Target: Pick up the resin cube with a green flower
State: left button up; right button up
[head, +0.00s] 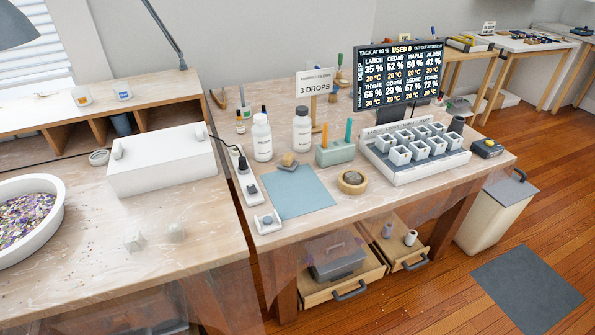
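Two small pale, clear-looking cubes stand on the left wooden table (60,275). The left cube (134,242) is whitish. The right cube (176,232) sits close beside it, a little farther back, and looks slightly greyer. Both are too small for me to tell what flower or colour is inside. Neither of my grippers shows in the head view, and nothing touches the cubes.
A white bowl of dried petals (58,210) stands left of the cubes, and a white box (160,162) behind them. The right table holds a blue mat (300,192), bottles (262,138) and a mould tray (418,178). Wood around the cubes is mostly clear.

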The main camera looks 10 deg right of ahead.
aim_at(352, 177)
jog(key=i+l+u, duration=0.25)
jog(key=l+u, duration=0.2)
jog(key=l, duration=0.25)
jog(key=i+l+u, duration=0.25)
jog(key=l, duration=0.2)
jog(key=l+u, duration=0.2)
jog(key=l, duration=0.2)
jog(key=i+l+u, duration=0.1)
jog(key=l+u, duration=0.15)
jog(key=l, duration=0.15)
